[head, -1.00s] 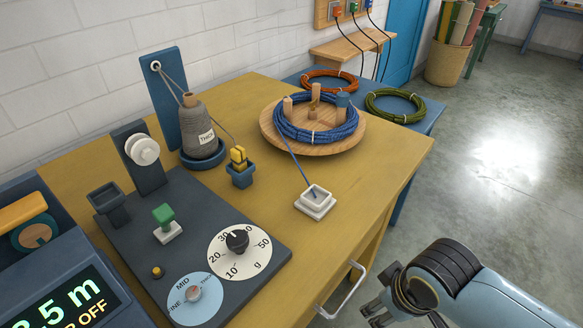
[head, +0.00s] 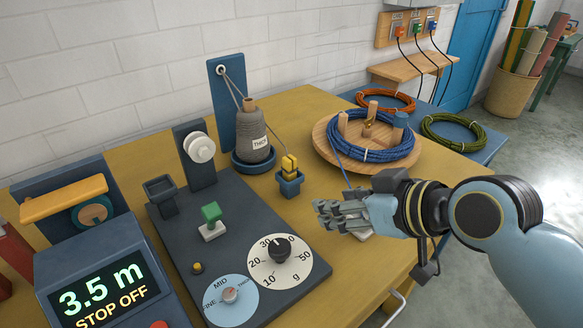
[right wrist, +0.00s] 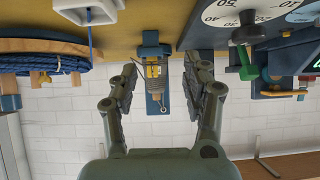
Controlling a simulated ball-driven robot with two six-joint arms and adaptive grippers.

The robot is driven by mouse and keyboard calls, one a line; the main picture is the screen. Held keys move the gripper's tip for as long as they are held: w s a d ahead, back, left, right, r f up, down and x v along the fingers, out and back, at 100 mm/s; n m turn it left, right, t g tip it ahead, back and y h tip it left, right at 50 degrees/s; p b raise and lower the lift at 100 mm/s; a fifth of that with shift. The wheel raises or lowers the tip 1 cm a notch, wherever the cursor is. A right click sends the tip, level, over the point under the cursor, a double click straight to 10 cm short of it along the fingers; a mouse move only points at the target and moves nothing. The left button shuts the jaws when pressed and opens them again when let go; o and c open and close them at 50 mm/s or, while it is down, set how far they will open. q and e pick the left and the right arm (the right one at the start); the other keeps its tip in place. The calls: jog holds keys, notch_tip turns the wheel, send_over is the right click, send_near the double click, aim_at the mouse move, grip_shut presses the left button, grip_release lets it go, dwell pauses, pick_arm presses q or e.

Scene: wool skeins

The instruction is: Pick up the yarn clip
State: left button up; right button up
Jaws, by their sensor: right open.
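The yarn clip (head: 289,166), a small yellow piece, stands upright in a small blue holder (head: 290,185) on the yellow table, in front of the grey yarn cone. In the right wrist view, which is upside down, the yellow clip (right wrist: 153,70) and blue holder (right wrist: 152,40) lie between the lines of my two fingers. My right gripper (head: 324,216) is open and empty, to the right of and nearer than the clip, apart from it. It also shows in the right wrist view (right wrist: 163,76). My left gripper is not in view.
The grey cone (head: 253,135) stands behind the clip. A wooden disc with pegs (head: 330,150) bears a blue cord coil (head: 375,150). A dark panel (head: 215,255) with a green-topped piece (head: 211,213) and dials lies left. A white square cup (right wrist: 88,12) is partly hidden by my arm in the head view.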

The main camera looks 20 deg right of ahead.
aim_at(293, 161)
jog(key=w+t, duration=0.1)
jog(key=w, duration=0.2)
jog(key=w+a, duration=0.1)
jog(key=w, duration=0.2)
jog(key=w+a+t, duration=0.1)
jog(key=w, duration=0.3)
jog(key=shift+r+t+y+b, duration=0.25)
jog(key=shift+t+y+b, duration=0.05)
jog(key=x, duration=0.5)
jog(key=shift+w+r, duration=0.1)
jog(key=shift+w, duration=0.1)
grip_shut()
